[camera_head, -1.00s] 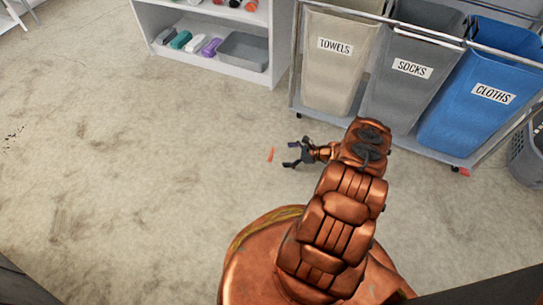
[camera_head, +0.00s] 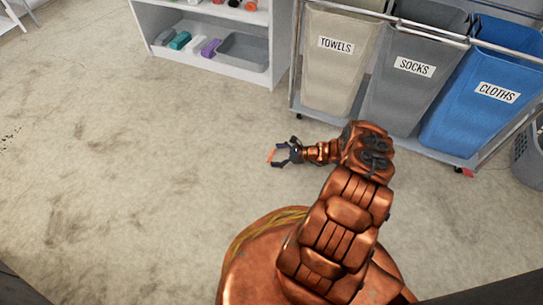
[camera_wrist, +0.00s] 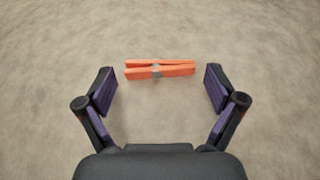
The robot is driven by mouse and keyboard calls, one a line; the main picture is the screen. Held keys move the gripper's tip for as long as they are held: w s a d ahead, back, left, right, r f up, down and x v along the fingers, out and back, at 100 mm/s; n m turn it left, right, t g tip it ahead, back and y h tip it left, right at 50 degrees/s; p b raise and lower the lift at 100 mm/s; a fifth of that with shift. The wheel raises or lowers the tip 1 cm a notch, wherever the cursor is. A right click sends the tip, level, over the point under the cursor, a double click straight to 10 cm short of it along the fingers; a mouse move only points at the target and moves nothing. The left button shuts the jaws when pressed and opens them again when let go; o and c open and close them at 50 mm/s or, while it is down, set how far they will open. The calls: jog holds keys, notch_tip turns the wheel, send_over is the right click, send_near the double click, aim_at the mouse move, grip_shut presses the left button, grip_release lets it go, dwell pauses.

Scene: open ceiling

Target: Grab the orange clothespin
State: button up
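The orange clothespin (camera_wrist: 160,69) lies on the floor. In the wrist view it lies crosswise, a little ahead of my gripper (camera_wrist: 160,88), between the lines of the two fingers near their tips. My gripper is open and empty, with a finger on either side and clear gaps to both ends of the clothespin. In the head view my gripper (camera_head: 274,156) is low near the floor, and the clothespin (camera_head: 270,156) shows as a small orange sliver at the fingertips, partly hidden by them.
A wheeled cart with a beige towels bin (camera_head: 335,65), a grey socks bin (camera_head: 405,90) and a blue cloths bin (camera_head: 480,115) stands behind and right of my gripper. A white shelf (camera_head: 215,62) stands at the back. The floor (camera_head: 110,180) to the left is clear.

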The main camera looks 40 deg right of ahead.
jog(key=c, duration=0.4)
jog(key=shift+c, duration=0.2)
